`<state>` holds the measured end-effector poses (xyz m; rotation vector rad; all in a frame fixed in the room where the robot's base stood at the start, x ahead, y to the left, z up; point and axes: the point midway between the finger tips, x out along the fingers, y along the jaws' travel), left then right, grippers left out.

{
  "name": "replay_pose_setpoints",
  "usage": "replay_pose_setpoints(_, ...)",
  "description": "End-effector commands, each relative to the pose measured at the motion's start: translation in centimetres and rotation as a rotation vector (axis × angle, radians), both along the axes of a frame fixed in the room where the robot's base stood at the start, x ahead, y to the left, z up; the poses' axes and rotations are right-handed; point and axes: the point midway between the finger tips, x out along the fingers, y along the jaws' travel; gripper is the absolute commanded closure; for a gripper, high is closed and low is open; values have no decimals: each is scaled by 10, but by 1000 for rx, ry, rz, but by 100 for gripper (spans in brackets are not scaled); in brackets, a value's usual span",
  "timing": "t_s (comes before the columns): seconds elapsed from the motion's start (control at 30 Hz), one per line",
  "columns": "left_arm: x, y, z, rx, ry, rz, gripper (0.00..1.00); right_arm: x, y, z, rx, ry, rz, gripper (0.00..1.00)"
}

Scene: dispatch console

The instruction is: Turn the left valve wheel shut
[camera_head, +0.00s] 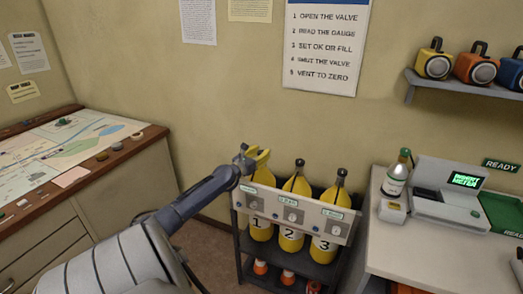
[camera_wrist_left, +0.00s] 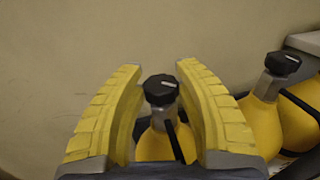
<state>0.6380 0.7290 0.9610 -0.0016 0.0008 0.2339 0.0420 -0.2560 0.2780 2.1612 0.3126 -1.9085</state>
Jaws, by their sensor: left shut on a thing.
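The left valve wheel (camera_wrist_left: 160,90) is a black faceted knob with a pale line on top. It sits on the neck of a yellow cylinder (camera_wrist_left: 155,145) and is between the two yellow fingers of my left gripper (camera_wrist_left: 160,75), which is shut on it. In the head view my left gripper (camera_head: 258,157) is at the top of the leftmost cylinder, number 1 (camera_head: 261,228), and hides its wheel. The cylinders numbered 2 (camera_head: 291,240) and 3 (camera_head: 322,248) stand to its right with their black wheels visible. My right gripper is not in view.
A grey rack (camera_head: 242,250) with a pale gauge panel (camera_head: 300,216) holds the cylinders. A second black wheel (camera_wrist_left: 282,63) is close on the right. A counter (camera_head: 415,255) with a device stands right, a map table (camera_head: 110,160) left. The wall is behind.

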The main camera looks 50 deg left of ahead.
Motion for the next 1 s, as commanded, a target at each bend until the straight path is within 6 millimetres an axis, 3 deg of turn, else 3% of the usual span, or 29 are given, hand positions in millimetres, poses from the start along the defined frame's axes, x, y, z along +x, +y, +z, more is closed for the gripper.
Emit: replay_pose_setpoints(1.0,1,1,1,-1,-3,-543,95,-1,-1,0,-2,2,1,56)
